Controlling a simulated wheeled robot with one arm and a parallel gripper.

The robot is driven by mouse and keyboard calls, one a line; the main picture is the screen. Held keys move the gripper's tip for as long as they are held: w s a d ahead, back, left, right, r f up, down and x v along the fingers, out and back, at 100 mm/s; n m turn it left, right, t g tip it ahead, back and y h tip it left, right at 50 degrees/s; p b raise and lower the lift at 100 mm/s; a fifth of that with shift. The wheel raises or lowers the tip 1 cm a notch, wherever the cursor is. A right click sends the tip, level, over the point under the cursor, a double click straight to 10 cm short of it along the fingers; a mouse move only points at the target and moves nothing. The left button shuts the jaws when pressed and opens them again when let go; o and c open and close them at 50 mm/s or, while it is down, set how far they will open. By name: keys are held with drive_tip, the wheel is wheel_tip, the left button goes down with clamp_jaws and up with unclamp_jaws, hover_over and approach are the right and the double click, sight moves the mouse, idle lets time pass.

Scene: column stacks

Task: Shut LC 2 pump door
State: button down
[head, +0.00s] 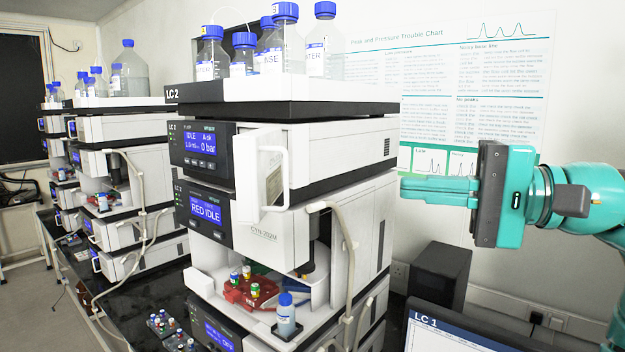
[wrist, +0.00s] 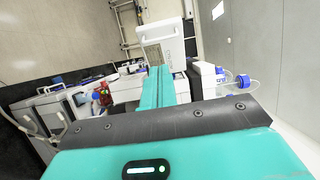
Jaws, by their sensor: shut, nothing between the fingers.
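The LC 2 stack (head: 290,135) stands in the middle of the head view. Its pump door (head: 262,172), a white panel with a loop handle (head: 285,178), stands open, swung out from the front of the upper module beside the blue displays. The door also shows in the wrist view (wrist: 158,32), just beyond my fingertips. My teal gripper (head: 404,188) is shut and empty, to the right of the door and pointing left; its fingers also show in the wrist view (wrist: 160,72). A gap shows between fingertips and door in the head view.
Blue-capped bottles (head: 285,40) stand on top of the stack. Tubing (head: 348,250) hangs at its right front, above a tray with a small bottle (head: 286,315). A black box (head: 440,275) and the LC 1 monitor (head: 450,335) stand lower right. More stacks stand left.

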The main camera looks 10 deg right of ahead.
drive_tip(key=p+x, duration=0.8)
drive_tip(key=x, duration=0.5)
drive_tip(key=shift+w+a, duration=0.15)
drive_tip(key=shift+a, duration=0.15)
drive_tip(key=shift+b, duration=0.55)
